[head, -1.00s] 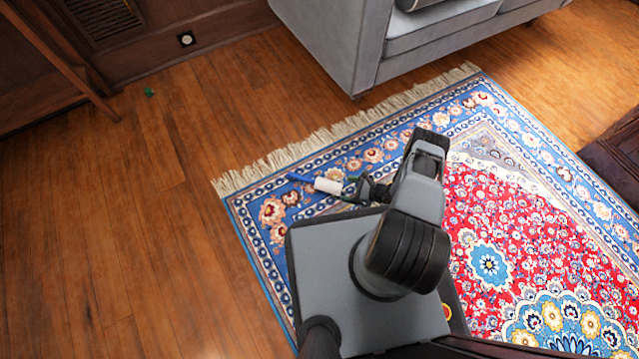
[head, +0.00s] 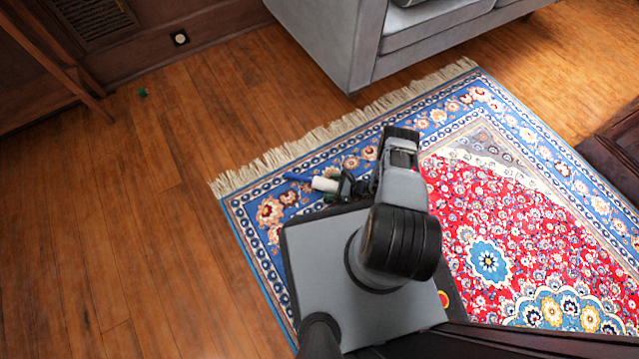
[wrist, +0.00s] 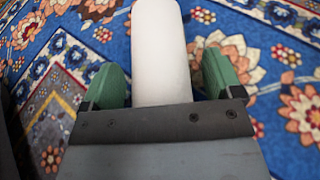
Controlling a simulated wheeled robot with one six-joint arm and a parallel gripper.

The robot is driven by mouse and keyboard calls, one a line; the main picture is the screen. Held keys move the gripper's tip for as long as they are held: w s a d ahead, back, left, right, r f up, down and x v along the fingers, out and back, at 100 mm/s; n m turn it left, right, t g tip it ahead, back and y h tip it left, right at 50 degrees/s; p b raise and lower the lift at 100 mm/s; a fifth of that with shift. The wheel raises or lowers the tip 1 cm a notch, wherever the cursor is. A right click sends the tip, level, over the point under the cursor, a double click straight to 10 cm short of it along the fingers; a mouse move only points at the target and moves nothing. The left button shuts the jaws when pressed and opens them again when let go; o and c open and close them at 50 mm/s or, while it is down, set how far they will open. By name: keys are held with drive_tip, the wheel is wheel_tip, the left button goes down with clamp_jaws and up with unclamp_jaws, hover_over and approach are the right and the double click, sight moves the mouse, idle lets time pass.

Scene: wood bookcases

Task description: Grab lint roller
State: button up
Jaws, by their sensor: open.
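The lint roller (head: 322,184) lies on the patterned rug, with a white cylinder and a blue handle pointing left in the head view. In the wrist view its white cylinder (wrist: 160,55) runs up the middle of the picture, and its lower end is hidden behind the gripper body. My gripper (wrist: 160,75) is open, with one green finger pad on each side of the white cylinder. A gap shows between the cylinder and each pad. In the head view my gripper (head: 347,187) is at the right end of the cylinder, low over the rug.
The blue and red rug (head: 520,215) lies under the roller. A grey sofa (head: 335,45) stands at the back. A small green object (head: 143,92) lies on the wood floor at the left. The floor on the left is mostly clear.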

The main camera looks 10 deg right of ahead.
drive_tip(key=c, duration=1)
drive_tip(key=shift+c, duration=0.2)
